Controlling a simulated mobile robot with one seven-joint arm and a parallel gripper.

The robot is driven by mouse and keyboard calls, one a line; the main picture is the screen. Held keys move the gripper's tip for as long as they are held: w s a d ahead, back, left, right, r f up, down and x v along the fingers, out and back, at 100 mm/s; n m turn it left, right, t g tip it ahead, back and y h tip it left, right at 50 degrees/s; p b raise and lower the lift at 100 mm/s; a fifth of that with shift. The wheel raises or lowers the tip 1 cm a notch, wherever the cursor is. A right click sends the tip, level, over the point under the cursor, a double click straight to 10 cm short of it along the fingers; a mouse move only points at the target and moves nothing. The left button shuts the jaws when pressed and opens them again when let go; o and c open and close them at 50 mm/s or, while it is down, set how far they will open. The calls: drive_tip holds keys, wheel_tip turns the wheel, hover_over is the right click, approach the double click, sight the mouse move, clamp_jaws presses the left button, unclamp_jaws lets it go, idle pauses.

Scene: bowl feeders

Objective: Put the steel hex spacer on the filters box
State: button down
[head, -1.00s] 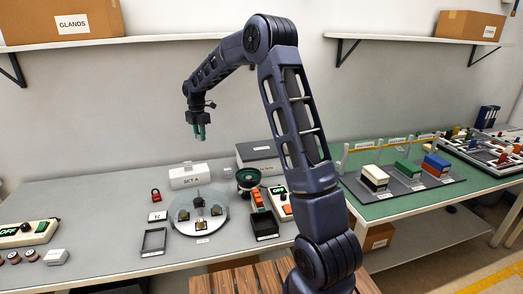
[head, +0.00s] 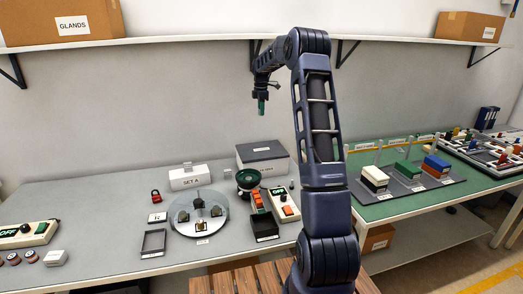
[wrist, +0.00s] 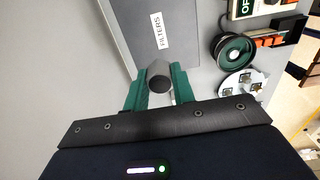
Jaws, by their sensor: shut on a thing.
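The steel hex spacer (wrist: 158,76) is a short grey piece, held between the green fingers of my gripper (wrist: 159,84) in the wrist view. In the head view my gripper (head: 262,107) is high above the bench, pointing down; the spacer is too small to make out there. The filters box (head: 262,151) is a grey box with a darker lid at the back of the bench, below my gripper. In the wrist view its lid (wrist: 185,42) lies beyond the fingers, with the FILTERS label readable. The spacer is apart from the lid.
A switch box (head: 285,205) stands to the right. A shelf (head: 150,41) runs along the wall.

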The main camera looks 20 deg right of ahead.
sight(262, 149)
wheel_tip(262, 149, down, 20)
drive_tip(key=shift+r, duration=0.1)
idle(0.5)
drive_tip(key=shift+d, duration=0.1)
drive_tip(key=c, duration=1.2)
unclamp_jaws()
drive_tip(key=shift+o, duration=0.2)
